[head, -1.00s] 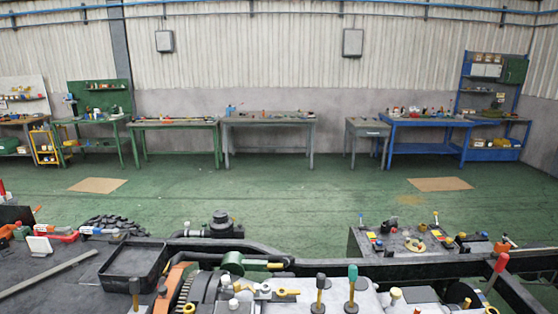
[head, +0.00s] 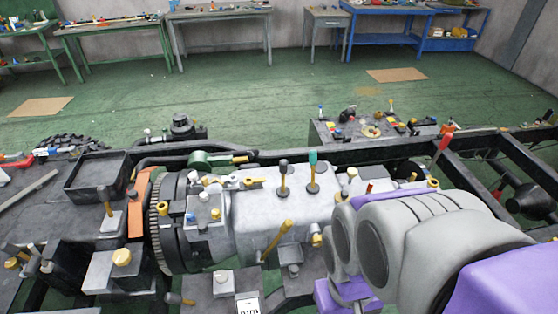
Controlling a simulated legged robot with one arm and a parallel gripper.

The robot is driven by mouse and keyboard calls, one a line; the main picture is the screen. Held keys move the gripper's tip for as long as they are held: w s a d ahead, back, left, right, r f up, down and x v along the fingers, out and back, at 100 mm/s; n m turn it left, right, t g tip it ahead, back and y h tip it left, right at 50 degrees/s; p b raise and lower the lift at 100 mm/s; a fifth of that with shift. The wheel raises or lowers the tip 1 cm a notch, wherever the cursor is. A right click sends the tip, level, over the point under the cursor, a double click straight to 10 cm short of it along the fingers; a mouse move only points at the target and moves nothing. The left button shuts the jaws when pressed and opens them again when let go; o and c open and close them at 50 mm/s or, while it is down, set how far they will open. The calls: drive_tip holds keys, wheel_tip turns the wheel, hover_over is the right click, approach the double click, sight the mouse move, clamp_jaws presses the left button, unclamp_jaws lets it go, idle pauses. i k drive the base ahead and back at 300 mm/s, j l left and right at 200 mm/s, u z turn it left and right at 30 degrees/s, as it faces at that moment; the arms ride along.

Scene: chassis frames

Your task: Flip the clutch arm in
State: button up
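A grey gearbox (head: 250,222) with a toothed flywheel ring (head: 158,225) at its left end lies in the chassis frame in the middle of the head view. Several levers show on and around it: a yellow one (head: 276,241) leaning on its near side, a black-knobbed one (head: 283,180) and a teal-knobbed one (head: 313,172) upright on top. A green part with a yellow-tipped handle (head: 222,158) lies behind it. I cannot tell which is the clutch arm. My grey and purple arm covers the lower right and hides the gearbox's right end. My gripper's fingers do not show.
Black chassis rails (head: 380,151) run behind the gearbox and to the right. A black tray (head: 97,178) stands at left. A low box with coloured controls (head: 365,128) stands beyond the rail. Green floor is open behind, with workbenches (head: 220,14) along the wall.

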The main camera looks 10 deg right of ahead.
sight(288, 223)
drive_tip(key=k+l+z, duration=0.25)
drive_tip(key=k, duration=0.2)
drive_tip(key=k+l+z, duration=0.3)
drive_tip(key=k+l, duration=0.1)
drive_tip(key=k, duration=0.1)
